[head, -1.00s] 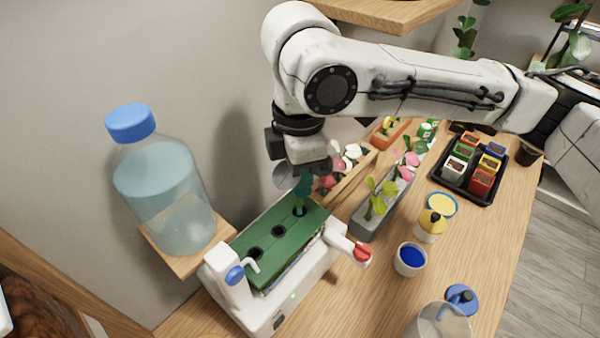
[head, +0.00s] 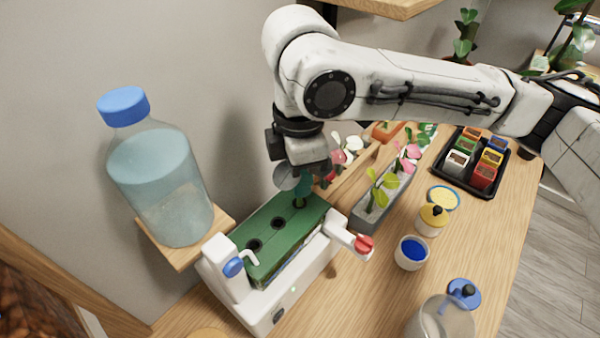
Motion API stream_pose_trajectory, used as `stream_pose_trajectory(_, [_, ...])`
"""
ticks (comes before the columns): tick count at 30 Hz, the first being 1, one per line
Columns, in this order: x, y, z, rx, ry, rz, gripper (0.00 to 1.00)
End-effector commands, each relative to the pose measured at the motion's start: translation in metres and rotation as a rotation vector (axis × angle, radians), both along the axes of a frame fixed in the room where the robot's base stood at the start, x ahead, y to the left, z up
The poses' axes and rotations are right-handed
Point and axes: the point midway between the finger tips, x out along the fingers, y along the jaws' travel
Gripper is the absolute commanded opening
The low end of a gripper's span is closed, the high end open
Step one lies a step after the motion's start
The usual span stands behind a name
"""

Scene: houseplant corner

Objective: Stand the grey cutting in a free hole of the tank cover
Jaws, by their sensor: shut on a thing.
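My gripper (head: 298,172) is above the far end of the green tank cover (head: 265,258), shut, its fingers partly hidden by the wrist. A round grey leaf, apparently of the grey cutting (head: 286,178), shows at the left of the jaws. A teal-leaved plant (head: 303,190) stands just below the jaws, its stem at the far hole. The grey cutting's stem and lower end are hidden. Two dark holes, the middle one (head: 278,223) and the near one (head: 254,245), look empty. I cannot tell whether the grey cutting touches the cover.
A large water bottle (head: 160,180) stands on a wooden shelf left of the tank. A red-knobbed tap (head: 364,245) juts out at right. A grey planter (head: 382,208), a blue-filled cup (head: 412,253) and a black seedling tray (head: 474,163) stand farther right.

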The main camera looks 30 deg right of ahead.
Motion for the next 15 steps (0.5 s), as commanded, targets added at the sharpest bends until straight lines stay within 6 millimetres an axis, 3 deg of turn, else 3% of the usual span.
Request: stream_pose_trajectory(15, [0.0, 0.0, -0.0055, 0.0, 0.0, 0.0, 0.0])
